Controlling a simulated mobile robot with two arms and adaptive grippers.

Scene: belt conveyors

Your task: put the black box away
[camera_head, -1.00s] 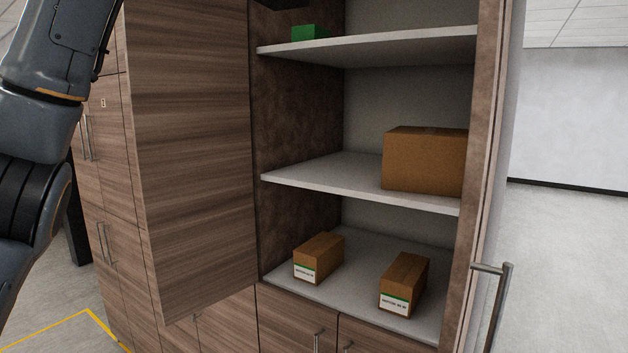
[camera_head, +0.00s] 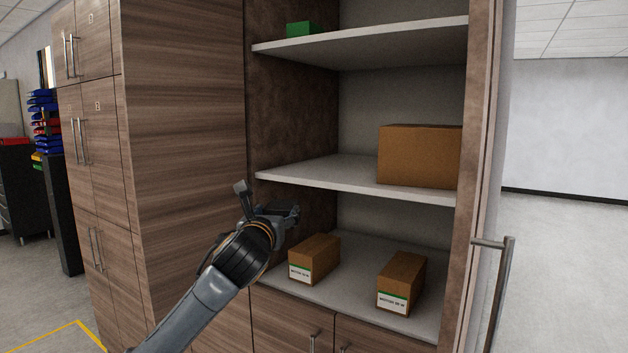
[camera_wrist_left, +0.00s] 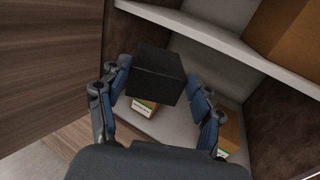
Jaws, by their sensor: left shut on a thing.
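The black box (camera_wrist_left: 157,75) is between the fingers of my left gripper (camera_wrist_left: 157,88) in the left wrist view. The gripper is shut on it. In the head view my left gripper (camera_head: 280,212) is at the front of the open cabinet, at the left side of the opening, between the middle shelf (camera_head: 330,178) and the lower shelf (camera_head: 350,292). I cannot clearly separate the box from the gripper there. The wrist view shows the lower shelf behind the box, with a carton (camera_wrist_left: 143,106) partly hidden below it. My right gripper is not in view.
Two small labelled cartons stand on the lower shelf, one left (camera_head: 314,258) and one right (camera_head: 402,283). A large carton (camera_head: 420,156) stands on the middle shelf, right side. A green box (camera_head: 300,29) is on the upper shelf. The middle shelf's left part is clear.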

